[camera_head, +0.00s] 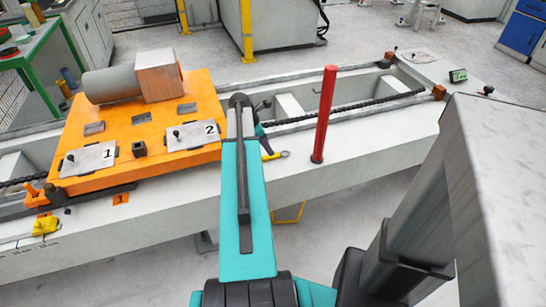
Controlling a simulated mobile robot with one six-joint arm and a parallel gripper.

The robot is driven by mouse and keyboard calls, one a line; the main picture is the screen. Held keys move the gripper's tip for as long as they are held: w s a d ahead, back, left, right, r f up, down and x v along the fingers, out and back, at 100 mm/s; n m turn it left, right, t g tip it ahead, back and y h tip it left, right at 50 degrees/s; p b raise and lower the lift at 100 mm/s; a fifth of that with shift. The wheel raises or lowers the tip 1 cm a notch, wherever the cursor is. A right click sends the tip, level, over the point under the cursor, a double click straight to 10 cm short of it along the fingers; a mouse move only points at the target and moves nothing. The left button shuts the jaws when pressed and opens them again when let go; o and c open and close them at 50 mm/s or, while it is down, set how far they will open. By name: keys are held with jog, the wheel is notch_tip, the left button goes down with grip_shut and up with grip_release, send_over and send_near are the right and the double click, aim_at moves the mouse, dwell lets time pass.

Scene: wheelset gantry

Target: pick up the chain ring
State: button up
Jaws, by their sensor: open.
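I cannot make out a chain ring for certain in the head view. My teal arm reaches away from the camera across the middle of the picture, over the front beam of the gantry, and hides what lies behind it. Just right of the arm, a small yellow piece (275,155) lies on the white beam top (370,150), partly hidden and too small to identify.
A red post (325,115) stands upright right of my arm. A dark threaded shaft (370,107) runs behind it. Yellow posts (247,30) stand behind.

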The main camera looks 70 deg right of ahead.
aim_at(277, 156)
jog(key=shift+x, duration=2.55)
jog(key=shift+f, duration=0.1)
grip_shut()
